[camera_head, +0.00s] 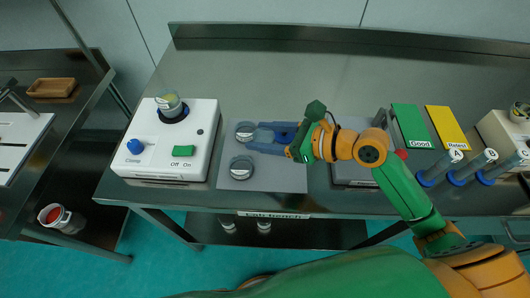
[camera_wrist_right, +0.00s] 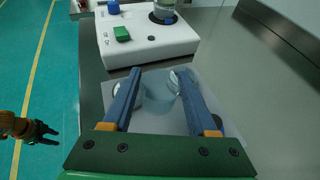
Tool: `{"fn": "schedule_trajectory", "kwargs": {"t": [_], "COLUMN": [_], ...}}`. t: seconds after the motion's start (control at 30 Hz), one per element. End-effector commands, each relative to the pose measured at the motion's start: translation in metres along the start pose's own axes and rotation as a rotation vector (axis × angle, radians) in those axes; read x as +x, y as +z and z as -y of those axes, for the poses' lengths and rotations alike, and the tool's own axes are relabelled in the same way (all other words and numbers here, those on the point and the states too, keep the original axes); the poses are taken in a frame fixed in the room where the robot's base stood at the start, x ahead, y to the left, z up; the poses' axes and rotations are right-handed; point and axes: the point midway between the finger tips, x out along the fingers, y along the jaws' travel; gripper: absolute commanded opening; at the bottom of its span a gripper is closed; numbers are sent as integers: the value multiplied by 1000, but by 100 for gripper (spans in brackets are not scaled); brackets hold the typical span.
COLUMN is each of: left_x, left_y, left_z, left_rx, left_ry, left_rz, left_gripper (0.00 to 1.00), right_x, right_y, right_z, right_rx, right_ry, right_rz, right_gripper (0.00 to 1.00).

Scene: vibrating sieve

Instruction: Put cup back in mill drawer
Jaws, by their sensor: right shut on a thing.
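My right gripper (camera_head: 258,137) has its blue fingers shut on a translucent cup (camera_head: 265,136) over the grey mat. The cup also shows between the fingers in the right wrist view (camera_wrist_right: 160,100). Whether its base touches the mat cannot be told. A white machine (camera_head: 495,128) is cut by the right edge of the head view; I cannot tell if it is the mill, and no drawer is clearly visible. My left gripper (camera_wrist_right: 53,134) is small at the left of the wrist view, with its fingers apart, empty and over the floor.
Two round metal-and-dark pieces (camera_head: 242,168) lie on the grey mat (camera_head: 285,180). The white clamp machine (camera_head: 150,155) with a jar (camera_head: 169,101) stands left of it. Green (camera_head: 411,125) and yellow (camera_head: 446,127) panels and several blue-based tubes (camera_head: 454,157) are at right. The rear bench is clear.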

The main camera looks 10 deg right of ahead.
Motion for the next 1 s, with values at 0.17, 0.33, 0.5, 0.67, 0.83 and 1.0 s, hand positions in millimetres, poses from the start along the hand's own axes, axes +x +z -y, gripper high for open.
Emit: {"fn": "schedule_trajectory", "kwargs": {"t": [0.17,0.33,0.5,0.67,0.83,1.0], "left_x": [11,19,18,18,18,19], "left_y": [2,3,3,3,3,3], "left_z": [0,-1,-1,-1,-1,-1], "left_rx": [0,0,0,0,0,0], "left_ry": [0,0,0,0,1,0], "left_rz": [2,2,2,2,2,3], "left_gripper": [42,42,42,42,42,42], "right_x": [22,36,38,38,39,39], "right_y": [-22,-49,-54,-54,-56,-56], "right_z": [21,26,26,26,26,26], "right_rx": [1,2,-2,-1,-1,-2], "right_ry": [-1,0,-1,-1,-1,-1], "right_rz": [3,0,3,3,3,3], "right_gripper": [5,5,5,5,71,71]}}
